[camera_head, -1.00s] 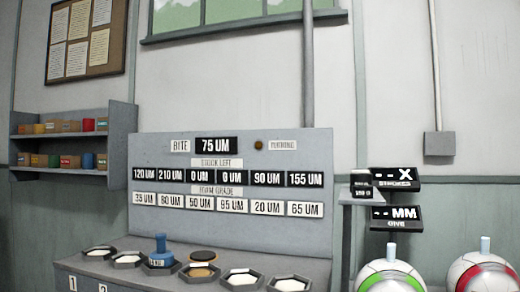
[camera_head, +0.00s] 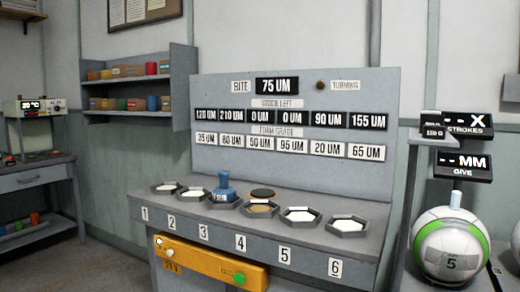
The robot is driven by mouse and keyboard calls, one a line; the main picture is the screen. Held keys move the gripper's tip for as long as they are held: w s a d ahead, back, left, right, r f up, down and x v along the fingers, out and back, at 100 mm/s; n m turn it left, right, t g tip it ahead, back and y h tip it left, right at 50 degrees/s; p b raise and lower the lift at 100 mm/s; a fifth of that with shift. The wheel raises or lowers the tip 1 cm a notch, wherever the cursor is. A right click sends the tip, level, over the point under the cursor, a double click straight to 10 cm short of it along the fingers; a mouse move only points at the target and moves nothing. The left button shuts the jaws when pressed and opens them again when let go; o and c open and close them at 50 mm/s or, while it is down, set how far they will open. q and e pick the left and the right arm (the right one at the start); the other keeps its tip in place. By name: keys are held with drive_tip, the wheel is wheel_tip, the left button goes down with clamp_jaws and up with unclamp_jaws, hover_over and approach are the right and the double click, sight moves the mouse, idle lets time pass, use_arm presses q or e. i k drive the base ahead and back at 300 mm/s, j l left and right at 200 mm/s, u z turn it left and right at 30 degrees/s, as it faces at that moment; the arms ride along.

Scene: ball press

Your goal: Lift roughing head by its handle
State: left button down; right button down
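The roughing head appears to be the blue tool (camera_head: 223,190) with an upright knob handle, standing in the third hexagonal tray of the grey bench. A small label on its front is hard to read. Nothing touches its handle. The other trays hold pale discs, such as the one in the first tray (camera_head: 167,187). Neither of my grippers shows in the head view.
The bench (camera_head: 218,224) has a tall display panel (camera_head: 290,92) behind the trays and an orange unit (camera_head: 205,264) below its front edge. A ball with a green band (camera_head: 450,246) stands at the right under signs. A side table (camera_head: 36,178) and wall shelf (camera_head: 138,88) are at the left.

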sight(224, 193)
drive_tip(key=i+j, duration=0.1)
drive_tip(key=j, duration=0.25)
drive_tip(key=i+j, duration=0.1)
drive_tip(key=j, duration=0.25)
drive_tip(key=i+j, duration=0.15)
drive_tip(key=j, duration=0.2)
drive_tip(key=i+j, duration=0.1)
drive_tip(key=j, duration=0.25)
drive_tip(key=i+j, duration=0.1)
drive_tip(key=j, duration=0.2)
drive_tip(key=z, duration=1.7)
